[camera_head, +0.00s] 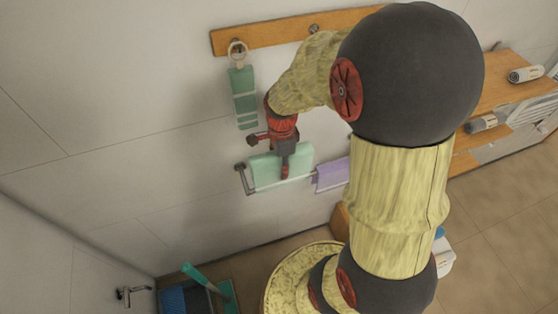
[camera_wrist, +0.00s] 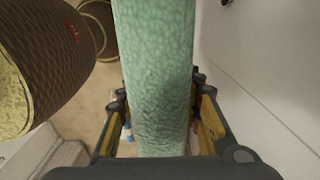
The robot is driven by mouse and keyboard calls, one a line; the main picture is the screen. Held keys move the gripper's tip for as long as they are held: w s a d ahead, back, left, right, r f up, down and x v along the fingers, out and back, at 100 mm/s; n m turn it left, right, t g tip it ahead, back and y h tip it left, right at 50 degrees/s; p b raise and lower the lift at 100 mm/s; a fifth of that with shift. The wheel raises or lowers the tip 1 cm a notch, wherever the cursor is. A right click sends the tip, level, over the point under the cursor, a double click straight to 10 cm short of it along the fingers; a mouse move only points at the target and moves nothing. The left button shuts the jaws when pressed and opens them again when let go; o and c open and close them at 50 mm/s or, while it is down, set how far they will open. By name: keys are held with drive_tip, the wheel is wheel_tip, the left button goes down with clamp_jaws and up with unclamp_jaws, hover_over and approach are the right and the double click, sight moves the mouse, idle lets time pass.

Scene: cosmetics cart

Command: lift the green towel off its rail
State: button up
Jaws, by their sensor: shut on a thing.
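The light green towel (camera_head: 264,170) hangs over a metal rail (camera_head: 250,191) on the white wall in the head view. My gripper (camera_head: 285,168) is at the towel, pointing down over its middle. In the wrist view the green towel (camera_wrist: 154,60) runs as a broad textured band between the two fingers of my gripper (camera_wrist: 160,103). My gripper is shut on the towel. The towel still appears at the rail; my gripper hides part of it and of the rail.
A purple towel (camera_head: 331,175) hangs on the rail just to the right. A darker green striped towel (camera_head: 244,98) hangs from a ring on a wooden hook board (camera_head: 265,33) above. A wooden shelf (camera_head: 500,92) stands at right. Bare wall lies left of the rail.

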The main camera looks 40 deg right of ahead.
drive_tip(key=s+a, duration=0.2)
drive_tip(key=s, duration=0.5)
drive_tip(key=shift+s+a+p, duration=0.15)
drive_tip(key=shift+s+p, duration=0.25)
drive_tip(key=shift+p, duration=0.05)
